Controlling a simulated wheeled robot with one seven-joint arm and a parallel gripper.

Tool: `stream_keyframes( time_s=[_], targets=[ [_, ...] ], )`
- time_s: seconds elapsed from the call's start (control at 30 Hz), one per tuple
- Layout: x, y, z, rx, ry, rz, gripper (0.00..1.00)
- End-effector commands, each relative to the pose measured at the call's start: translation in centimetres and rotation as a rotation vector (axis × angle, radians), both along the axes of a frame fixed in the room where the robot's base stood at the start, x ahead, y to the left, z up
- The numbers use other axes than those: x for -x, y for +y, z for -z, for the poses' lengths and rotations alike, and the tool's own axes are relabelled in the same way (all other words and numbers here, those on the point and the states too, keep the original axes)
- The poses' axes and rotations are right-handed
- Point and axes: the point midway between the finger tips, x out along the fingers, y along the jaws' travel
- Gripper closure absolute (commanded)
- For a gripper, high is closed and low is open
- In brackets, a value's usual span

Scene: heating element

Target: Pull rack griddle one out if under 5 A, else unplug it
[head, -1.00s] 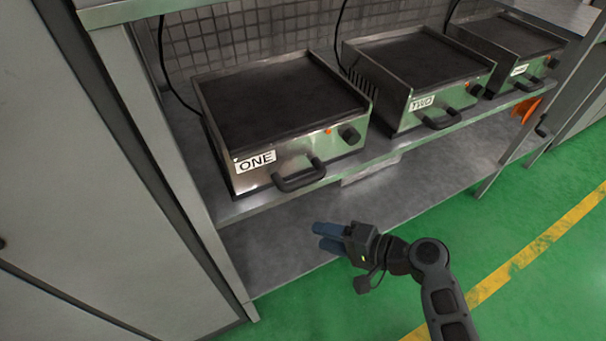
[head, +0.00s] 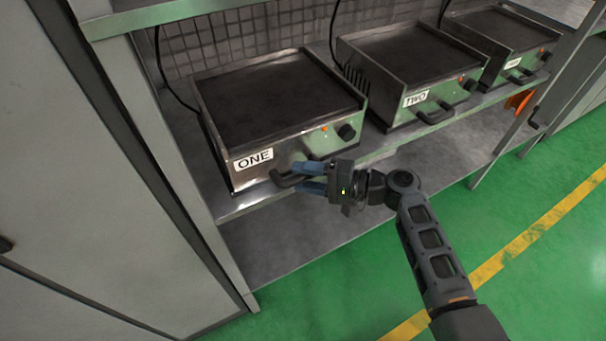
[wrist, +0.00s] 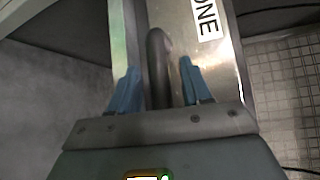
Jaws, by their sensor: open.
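Griddle ONE (head: 275,100) is a steel box with a dark flat top on the upper rack shelf. Its front has a white ONE label, a small lit orange lamp (head: 323,129), a dark knob (head: 346,132) and a dark bar handle (head: 290,178). A black cord (head: 172,92) runs up behind its left side. My gripper (head: 303,178) is at the handle, its blue fingers open. In the wrist view the handle (wrist: 157,62) lies between the two fingers (wrist: 160,85), with a gap visible on the right side. No current reading is legible.
Griddle TWO (head: 412,60) and a third griddle (head: 505,40) stand to the right on the same shelf. The lower shelf (head: 285,235) looks bare. A grey cabinet (head: 70,170) is at left. Green floor with a yellow line is open in front.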

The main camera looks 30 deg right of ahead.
Motion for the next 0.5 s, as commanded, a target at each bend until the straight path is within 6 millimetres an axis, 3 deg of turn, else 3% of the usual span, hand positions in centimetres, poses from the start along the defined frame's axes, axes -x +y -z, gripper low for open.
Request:
stream_keyframes(
  time_s=[0.37, 0.5],
  targets=[
    [-0.45, 0.49, 0.17, 0.001, 0.001, 0.001, 0.52],
    [-0.44, 0.49, 0.16, 0.001, 0.001, 0.001, 0.65]
  ],
)
